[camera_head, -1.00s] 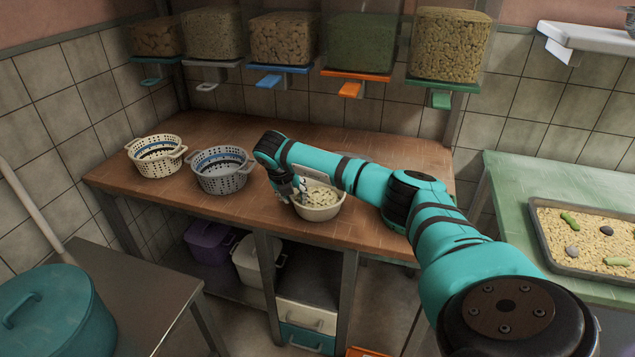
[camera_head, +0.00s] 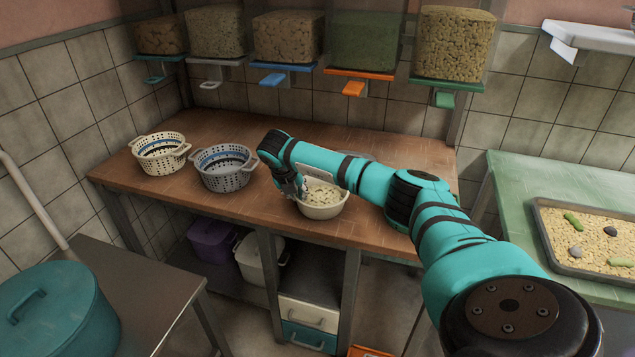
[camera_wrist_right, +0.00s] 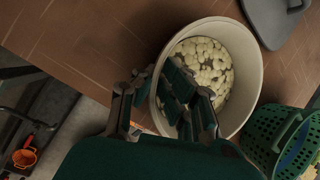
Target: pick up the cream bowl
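The cream bowl (camera_head: 322,211) stands upright near the front edge of the brown tiled counter, with pale chunks inside. My right gripper (camera_head: 297,190) points down at the bowl's left rim in the head view. In the right wrist view the bowl (camera_wrist_right: 250,58) fills the upper middle, and my right gripper's fingers (camera_wrist_right: 158,88) straddle its near wall, one side over the inside and one outside. Whether they press on the wall is not clear. The fingers and arm hide part of the rim. My left gripper is not in view.
A cream colander (camera_head: 160,160) and a grey colander (camera_head: 223,175) stand left of the bowl. In the wrist view a green basket (camera_wrist_right: 280,140) is close beside the bowl. Dispensers with an orange tab (camera_head: 353,88) hang above. A tray (camera_head: 590,270) lies on the green table.

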